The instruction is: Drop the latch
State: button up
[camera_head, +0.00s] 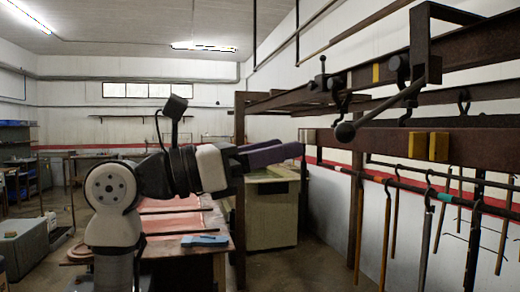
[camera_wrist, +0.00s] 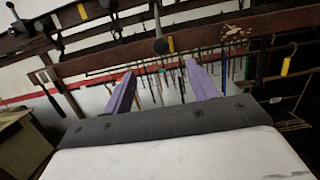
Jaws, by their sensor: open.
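A dark lever with a ball knob (camera_head: 345,132) hangs slanted from a pivot on the upper rusty rail, its ball beside the lower beam. In the wrist view a ball knob on a rod (camera_wrist: 160,46) shows ahead, between the lines of my fingers. A smaller upright handle with a round top (camera_head: 322,76) stands on the rail farther left. I cannot tell for sure which part is the latch. My gripper (camera_head: 300,148) is left of the ball knob and apart from it. Its two purple fingers (camera_wrist: 157,72) are spread, with nothing between them.
The lower rusty beam (camera_head: 390,144) carries yellow blocks (camera_head: 438,146). Below it, several rods hang by hooks from a thin rail (camera_head: 410,187). A bench with pink sheets and a blue item (camera_head: 204,240) stands under my arm. A pale cabinet (camera_head: 270,212) stands behind.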

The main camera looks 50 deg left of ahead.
aim_at(336, 135)
jog(key=p+x, duration=0.1)
jog(key=x, duration=1.1)
jog(key=shift+d, duration=0.1)
jog(key=c, duration=0.9)
